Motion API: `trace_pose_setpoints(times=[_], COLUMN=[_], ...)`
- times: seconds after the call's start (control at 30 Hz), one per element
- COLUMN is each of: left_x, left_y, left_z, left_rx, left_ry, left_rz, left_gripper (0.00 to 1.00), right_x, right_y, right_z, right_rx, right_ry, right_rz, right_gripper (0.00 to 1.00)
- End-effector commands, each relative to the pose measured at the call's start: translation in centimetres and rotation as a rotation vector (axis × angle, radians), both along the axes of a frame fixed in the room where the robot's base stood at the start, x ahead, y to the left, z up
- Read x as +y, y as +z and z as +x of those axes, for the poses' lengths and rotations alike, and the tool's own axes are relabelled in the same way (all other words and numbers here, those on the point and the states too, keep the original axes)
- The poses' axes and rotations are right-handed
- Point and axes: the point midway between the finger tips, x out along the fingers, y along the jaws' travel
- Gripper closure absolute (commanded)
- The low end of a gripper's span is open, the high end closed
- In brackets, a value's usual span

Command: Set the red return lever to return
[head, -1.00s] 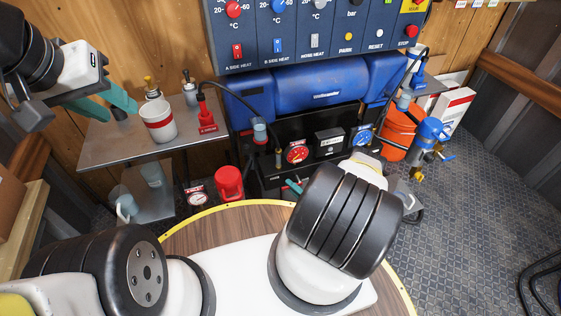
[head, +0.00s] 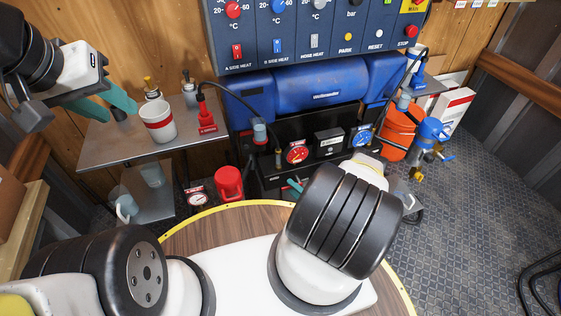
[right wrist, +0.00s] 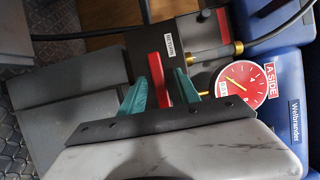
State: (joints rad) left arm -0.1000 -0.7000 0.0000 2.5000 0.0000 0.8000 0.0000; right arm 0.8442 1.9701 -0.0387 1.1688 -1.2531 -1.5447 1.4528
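The red return lever (right wrist: 159,79) shows in the right wrist view as a red bar on a dark block, with a white RETURN label (right wrist: 171,46) beside it. My right gripper (right wrist: 161,88) has its two teal fingers on either side of the lever. Gaps show between the lever and the fingers, the narrower one on the right, so it looks open around the lever. In the head view my right arm hides the lever and most of that gripper; only a teal fingertip (head: 294,187) shows. My left gripper (head: 107,104) is open and empty over the metal shelf at the upper left.
A red A SIDE gauge (right wrist: 240,85) and a brass fitting (right wrist: 222,50) sit close to the right finger. In the head view, a white can (head: 159,122) stands on the metal shelf (head: 113,150) near my left gripper. A blue machine (head: 325,82) is behind.

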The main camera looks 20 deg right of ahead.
Motion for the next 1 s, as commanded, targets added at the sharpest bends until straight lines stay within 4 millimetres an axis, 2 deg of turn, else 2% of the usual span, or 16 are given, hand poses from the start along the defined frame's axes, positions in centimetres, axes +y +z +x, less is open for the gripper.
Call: trace_pose_setpoints(times=[0.2, 0.4, 1.0], left_x=[0.0, 0.0, 0.0], left_y=[0.0, 0.0, 0.0], left_z=[0.0, 0.0, 0.0], left_rx=[0.0, 0.0, 0.0], left_ry=[0.0, 0.0, 0.0], left_rz=[0.0, 0.0, 0.0], left_gripper=[0.64, 0.64, 0.64], right_x=[-1.7, -2.7, -2.9], right_y=[-0.1, -0.1, -0.1], right_z=[-3.5, -5.8, -6.3], right_rx=[0.004, 0.003, 0.002], right_ry=[-0.003, -0.002, -0.001], right_rz=[-0.002, 0.0, 0.0], right_gripper=[0.62, 0.62, 0.62])
